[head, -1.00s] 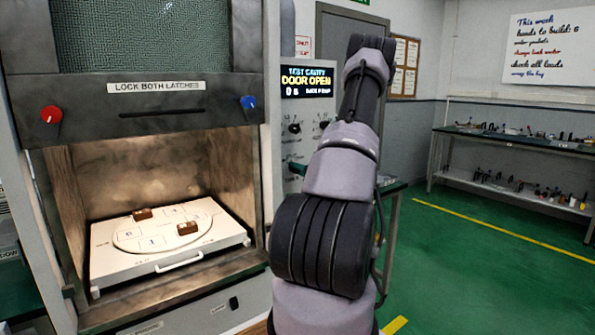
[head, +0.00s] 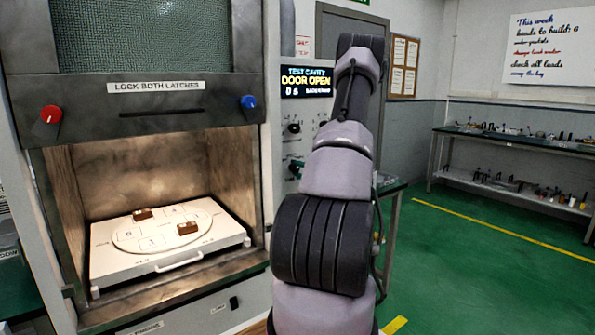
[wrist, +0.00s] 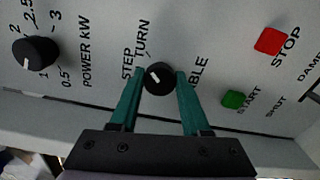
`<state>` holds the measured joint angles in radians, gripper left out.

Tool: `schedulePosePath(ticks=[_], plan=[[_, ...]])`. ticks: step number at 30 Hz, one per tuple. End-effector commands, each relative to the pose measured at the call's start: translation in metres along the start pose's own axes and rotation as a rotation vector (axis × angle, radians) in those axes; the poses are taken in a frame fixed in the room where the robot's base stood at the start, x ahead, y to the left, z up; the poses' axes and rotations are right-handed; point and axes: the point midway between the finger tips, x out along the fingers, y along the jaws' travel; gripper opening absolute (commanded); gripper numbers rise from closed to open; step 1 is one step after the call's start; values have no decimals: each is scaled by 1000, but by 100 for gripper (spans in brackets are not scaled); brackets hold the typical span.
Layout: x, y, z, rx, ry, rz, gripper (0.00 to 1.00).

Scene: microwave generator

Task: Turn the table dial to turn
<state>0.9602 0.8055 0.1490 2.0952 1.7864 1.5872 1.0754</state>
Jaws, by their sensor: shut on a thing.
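The table dial (wrist: 158,78) is a small round black knob with a white mark on its left side in the wrist view. It sits on a pale panel beside the words STEP and TURN, with a label ending in BLE to its right. My gripper (wrist: 160,75) has its two teal fingers on either side of the dial and is shut on it. The panel's display reads DOOR OPEN.
A black POWER kW knob (wrist: 35,53) is left of the dial. A green START button (wrist: 233,99) and a red STOP button (wrist: 270,41) are to the right. The open cavity holds a white tray (head: 112,272) with two brown blocks. Green floor lies clear at right.

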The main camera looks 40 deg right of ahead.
Motion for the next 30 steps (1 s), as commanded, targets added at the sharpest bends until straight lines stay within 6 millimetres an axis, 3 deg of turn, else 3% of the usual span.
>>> schedulePosePath(ticks=[11,12,14,24,30], plan=[[-1,-1,1,5,-2,-2,0],[-1,-1,1,5,-2,-2,58],[-1,-1,1,5,-2,-2,77],[-2,0,0,3,-1,-1,77],[-28,-1,2,4,-4,-3,77]])
